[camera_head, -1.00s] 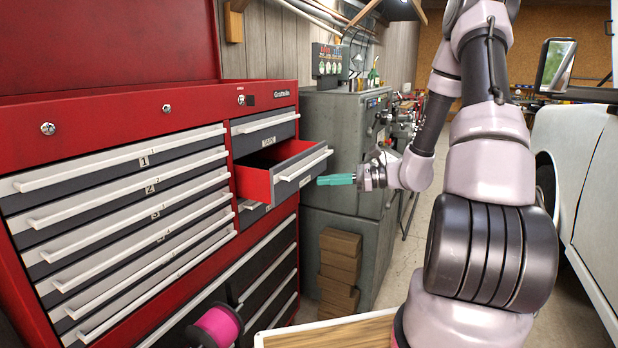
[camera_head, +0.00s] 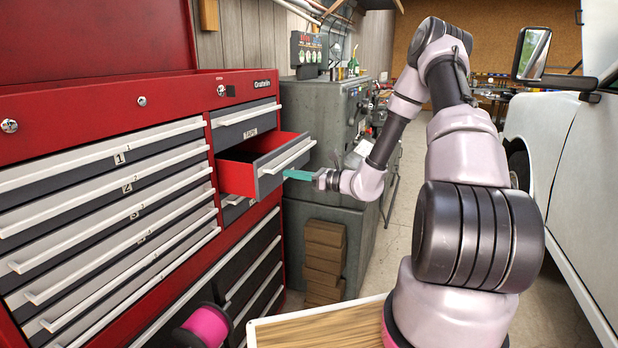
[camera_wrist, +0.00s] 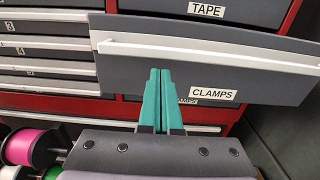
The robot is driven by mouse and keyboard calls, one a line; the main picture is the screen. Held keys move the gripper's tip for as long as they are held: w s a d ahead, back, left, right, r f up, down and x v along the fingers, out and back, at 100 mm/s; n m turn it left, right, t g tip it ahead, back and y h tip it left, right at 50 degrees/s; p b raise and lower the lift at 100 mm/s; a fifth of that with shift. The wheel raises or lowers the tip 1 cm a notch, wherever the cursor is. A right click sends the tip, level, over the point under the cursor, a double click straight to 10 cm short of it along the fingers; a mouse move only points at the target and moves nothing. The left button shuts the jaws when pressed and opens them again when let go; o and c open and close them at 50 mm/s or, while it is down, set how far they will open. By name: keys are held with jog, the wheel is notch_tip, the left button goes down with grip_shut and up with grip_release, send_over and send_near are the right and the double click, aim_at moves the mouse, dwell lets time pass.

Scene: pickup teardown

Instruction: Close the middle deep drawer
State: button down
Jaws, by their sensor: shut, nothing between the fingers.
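The open drawer (camera_head: 270,178) sticks out of the right column of the red tool chest, below the shut TAPE drawer (camera_head: 243,122). It has a red inside, a dark grey front and a white handle bar. In the wrist view its front (camera_wrist: 145,75) carries a CLAMPS label. My gripper (camera_head: 286,174) is shut and empty, with its teal fingers together. The fingertips are at the drawer front, just under the handle bar (camera_wrist: 200,52) in the wrist view. I cannot tell whether they touch it.
Shut drawers with white handles (camera_head: 110,185) fill the chest's left side. A grey metal cabinet (camera_head: 335,130) and stacked brown boxes (camera_head: 324,260) stand right of the chest. A pink spool (camera_head: 208,326) is low in front. A white vehicle (camera_head: 570,170) is at the right.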

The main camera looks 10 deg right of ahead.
jog(key=shift+x, duration=1.5)
jog(key=x, duration=1.4)
jog(key=shift+w+a+f, duration=0.1)
jog(key=shift+w+a, duration=0.05)
jog(key=shift+a, duration=0.15)
jog(key=shift+w+a, duration=0.15)
jog(key=shift+a, duration=0.1)
jog(key=shift+r, duration=0.2)
jog(key=shift+w+a+r, duration=0.1)
